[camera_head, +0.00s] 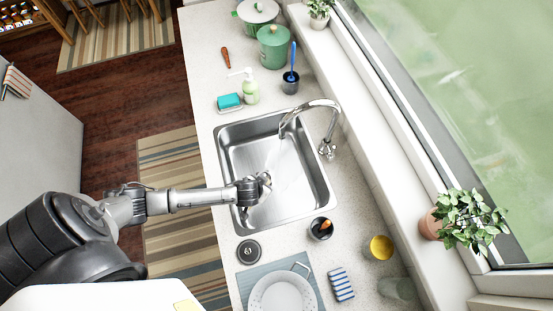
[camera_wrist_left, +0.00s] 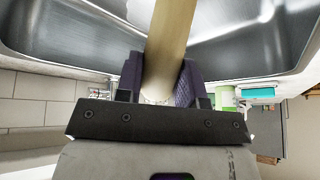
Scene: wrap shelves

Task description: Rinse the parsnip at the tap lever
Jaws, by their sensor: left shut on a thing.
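The parsnip (camera_wrist_left: 170,40), a pale tan tapered root, runs up the middle of the left wrist view. My left gripper (camera_wrist_left: 160,82) is shut on its lower end, with a dark finger on each side. In the head view my left gripper (camera_head: 262,184) reaches in from the left over the sink's lower half; the parsnip is too small there to make out clearly. The curved tap (camera_head: 311,104) rises at the sink's right edge, its spout over the upper basin, and the tap lever (camera_head: 327,149) is at its base. My right gripper is not in view.
The steel sink (camera_head: 230,148) is otherwise empty. Soap bottle (camera_head: 251,92), teal sponge (camera_head: 229,101) and brush cup (camera_head: 290,84) stand above it. A dark cup (camera_head: 321,229), yellow cup (camera_head: 380,248), striped sponge (camera_head: 341,284) and plate (camera_head: 282,295) sit below.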

